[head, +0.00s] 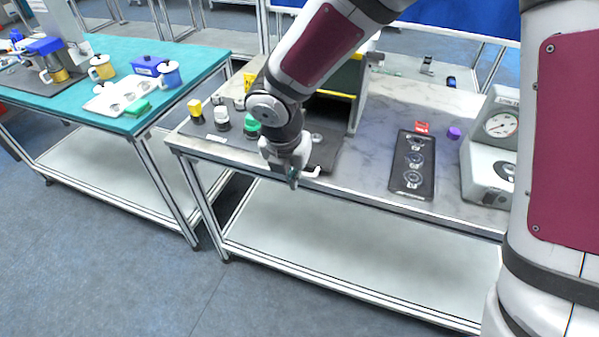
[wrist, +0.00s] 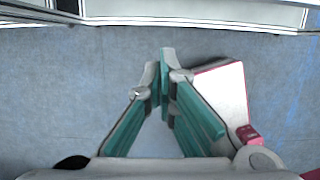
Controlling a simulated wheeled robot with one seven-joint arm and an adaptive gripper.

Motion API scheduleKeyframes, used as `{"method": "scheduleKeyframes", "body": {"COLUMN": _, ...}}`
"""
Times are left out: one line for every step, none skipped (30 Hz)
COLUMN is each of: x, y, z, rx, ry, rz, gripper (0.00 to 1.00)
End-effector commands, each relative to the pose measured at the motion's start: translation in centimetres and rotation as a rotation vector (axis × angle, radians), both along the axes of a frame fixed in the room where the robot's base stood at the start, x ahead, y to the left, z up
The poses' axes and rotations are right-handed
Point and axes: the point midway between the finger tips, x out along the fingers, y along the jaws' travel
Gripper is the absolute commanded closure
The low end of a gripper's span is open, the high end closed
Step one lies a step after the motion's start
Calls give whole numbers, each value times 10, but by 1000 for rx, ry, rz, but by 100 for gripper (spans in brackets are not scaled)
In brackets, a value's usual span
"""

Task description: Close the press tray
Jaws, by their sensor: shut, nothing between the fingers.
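The press (head: 355,85), a dark machine with yellow edges, stands at the back of the grey marble-topped table, partly hidden behind my arm. Its dark press tray (head: 328,150) sticks out in front of it toward the table's near edge. A small round metal part appears to sit on the tray. A white handle (head: 312,173) shows at the tray's front. My gripper (head: 292,182) hangs at the table's front edge, just left of the handle; I cannot tell whether they touch. In the wrist view its teal fingers (wrist: 164,80) meet at the tips, shut and empty, above the floor.
Yellow, white and green-topped items (head: 221,118) stand left of the tray. A black holder with round parts (head: 413,165), a purple item (head: 454,132) and a dial gauge machine (head: 492,145) are on the right. Floor in front is clear.

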Motion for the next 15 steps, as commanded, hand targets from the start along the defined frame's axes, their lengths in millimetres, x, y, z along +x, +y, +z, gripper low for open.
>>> {"method": "scheduleKeyframes", "body": {"x": 1, "y": -1, "z": -7, "rx": -2, "ry": 3, "rz": -1, "gripper": 100}}
{"method": "scheduleKeyframes", "body": {"x": 2, "y": -1, "z": -11, "rx": -1, "ry": 2, "rz": -1, "gripper": 100}}
{"method": "scheduleKeyframes", "body": {"x": 3, "y": -2, "z": -17, "rx": -1, "ry": 3, "rz": -1, "gripper": 100}}
{"method": "scheduleKeyframes", "body": {"x": 4, "y": -2, "z": -23, "rx": -2, "ry": 5, "rz": -1, "gripper": 100}}
{"method": "scheduleKeyframes", "body": {"x": 6, "y": -3, "z": -28, "rx": -2, "ry": 4, "rz": -2, "gripper": 100}}
{"method": "scheduleKeyframes", "body": {"x": 8, "y": -3, "z": -36, "rx": -1, "ry": 5, "rz": -2, "gripper": 100}}
{"method": "scheduleKeyframes", "body": {"x": 9, "y": -4, "z": -42, "rx": -2, "ry": 5, "rz": -2, "gripper": 100}}
{"method": "scheduleKeyframes", "body": {"x": 10, "y": -5, "z": -47, "rx": -2, "ry": 5, "rz": -2, "gripper": 100}}
{"method": "scheduleKeyframes", "body": {"x": 12, "y": -5, "z": -55, "rx": -2, "ry": 4, "rz": -2, "gripper": 100}}
{"method": "scheduleKeyframes", "body": {"x": 14, "y": -6, "z": -61, "rx": -3, "ry": 4, "rz": -4, "gripper": 100}}
{"method": "scheduleKeyframes", "body": {"x": 15, "y": -6, "z": -66, "rx": -2, "ry": 4, "rz": -2, "gripper": 100}}
{"method": "scheduleKeyframes", "body": {"x": 17, "y": -7, "z": -74, "rx": -2, "ry": 4, "rz": -3, "gripper": 100}}
{"method": "scheduleKeyframes", "body": {"x": 18, "y": -7, "z": -79, "rx": -2, "ry": 4, "rz": -3, "gripper": 100}}
{"method": "scheduleKeyframes", "body": {"x": 20, "y": -8, "z": -85, "rx": -2, "ry": 4, "rz": -4, "gripper": 100}}
{"method": "scheduleKeyframes", "body": {"x": 21, "y": -8, "z": -92, "rx": -2, "ry": 4, "rz": -4, "gripper": 100}}
